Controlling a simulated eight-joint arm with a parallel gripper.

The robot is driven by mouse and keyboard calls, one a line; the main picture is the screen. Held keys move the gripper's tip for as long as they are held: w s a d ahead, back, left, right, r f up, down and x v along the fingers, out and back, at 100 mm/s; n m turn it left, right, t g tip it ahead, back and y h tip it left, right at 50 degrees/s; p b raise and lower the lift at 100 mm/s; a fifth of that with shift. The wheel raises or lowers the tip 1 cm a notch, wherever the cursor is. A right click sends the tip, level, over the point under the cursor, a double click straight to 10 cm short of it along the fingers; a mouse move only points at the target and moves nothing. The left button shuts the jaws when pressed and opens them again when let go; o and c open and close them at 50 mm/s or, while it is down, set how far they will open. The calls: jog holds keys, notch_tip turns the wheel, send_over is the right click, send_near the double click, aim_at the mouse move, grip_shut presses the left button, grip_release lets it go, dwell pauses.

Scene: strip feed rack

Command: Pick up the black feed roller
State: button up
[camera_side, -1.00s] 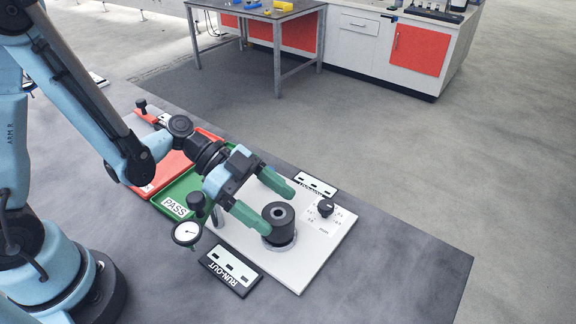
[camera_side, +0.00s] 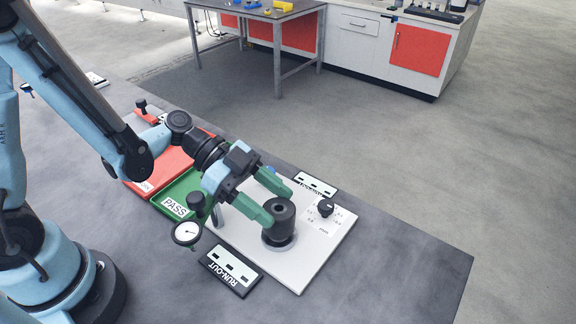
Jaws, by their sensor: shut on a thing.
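The black feed roller (camera_side: 280,222) stands upright on a round metal seat on the white plate (camera_side: 309,266). It is a short cylinder with a hole in its top. My gripper (camera_side: 279,204) has green fingers, one on the near left side of the roller and one behind it. The fingers are shut on the roller. The far finger's contact is partly hidden behind the roller.
A dial gauge (camera_side: 187,233) on a post stands close left of the gripper. A knob (camera_side: 326,207) is on the plate at right. A RUN-OUT label block (camera_side: 231,271) lies in front. A green PASS tray (camera_side: 165,201) and a red tray (camera_side: 135,186) lie behind left.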

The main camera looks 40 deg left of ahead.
jog(key=shift+w+r, duration=0.1)
jog(key=shift+r, duration=1.35)
jog(key=shift+s+d+r, duration=3)
jog(key=shift+s+r, duration=0.55)
jog(key=shift+s, duration=1.35)
jog(key=w+a+n+t, duration=0.1)
jog(key=w+a+t, duration=0.1)
jog(key=w+a, duration=0.65)
jog(key=shift+n+t+y, duration=0.4)
jog(key=shift+n, duration=0.1)
jog(key=w+a+f, duration=0.3)
jog(key=a, duration=0.4)
jog(key=w+a+f, duration=0.3)
jog(key=a, duration=0.3)
jog(key=w+a+f, duration=0.2)
jog(key=a+f, duration=0.2)
jog(key=a, duration=0.3)
jog(key=shift+w+a, duration=0.3)
jog(key=shift+w, duration=0.1)
jog(key=shift+f, duration=1.75)
